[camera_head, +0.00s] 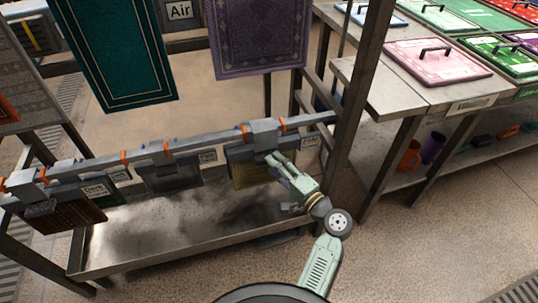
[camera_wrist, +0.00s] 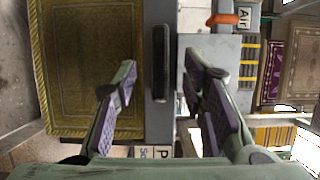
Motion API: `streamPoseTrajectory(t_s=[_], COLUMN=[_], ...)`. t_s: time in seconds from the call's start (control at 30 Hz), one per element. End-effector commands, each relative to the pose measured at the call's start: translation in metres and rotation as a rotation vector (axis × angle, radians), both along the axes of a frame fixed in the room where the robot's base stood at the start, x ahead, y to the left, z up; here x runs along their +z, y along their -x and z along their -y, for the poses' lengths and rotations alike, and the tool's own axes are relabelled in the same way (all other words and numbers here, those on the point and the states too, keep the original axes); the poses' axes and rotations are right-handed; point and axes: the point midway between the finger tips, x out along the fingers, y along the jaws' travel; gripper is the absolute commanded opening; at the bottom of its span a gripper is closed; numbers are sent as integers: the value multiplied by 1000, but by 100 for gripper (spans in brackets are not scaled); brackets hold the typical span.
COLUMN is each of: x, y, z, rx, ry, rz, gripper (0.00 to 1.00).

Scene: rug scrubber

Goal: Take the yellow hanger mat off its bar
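The yellow mat (camera_head: 250,172) hangs under the grey bar (camera_head: 215,143), near its right end. A grey hanger block (camera_head: 262,131) sits over the bar above it. In the wrist view the yellow mat (camera_wrist: 88,65) fills the left side, with a gold border. Beside it is the grey hanger (camera_wrist: 158,125) with a dark upright handle (camera_wrist: 161,62). My gripper (camera_head: 274,160) is in front of the mat's upper right part, just below the hanger block. In the wrist view my gripper (camera_wrist: 160,82) is open, its fingers either side of the handle's line. Contact cannot be told.
Orange rings (camera_head: 168,149) divide the bar. A grey mat (camera_head: 172,175) and a brown mat (camera_head: 66,213) hang farther left. A metal tray (camera_head: 180,245) lies below. A teal rug (camera_head: 115,50) and a purple rug (camera_head: 258,35) hang behind. A metal post (camera_head: 355,100) stands close to my gripper's right.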

Motion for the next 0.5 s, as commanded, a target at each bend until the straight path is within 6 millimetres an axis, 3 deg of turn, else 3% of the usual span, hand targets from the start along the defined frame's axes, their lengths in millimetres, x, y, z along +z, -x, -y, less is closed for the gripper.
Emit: streamPoseTrajectory(t_s=[0.13,0.37,0.5], x=[1,0,0], y=[-13,-15,-14], z=[-10,-12,-12], rx=[0,-1,-1], ry=[0,0,1], rz=[1,1,1], gripper=[38,38,31])
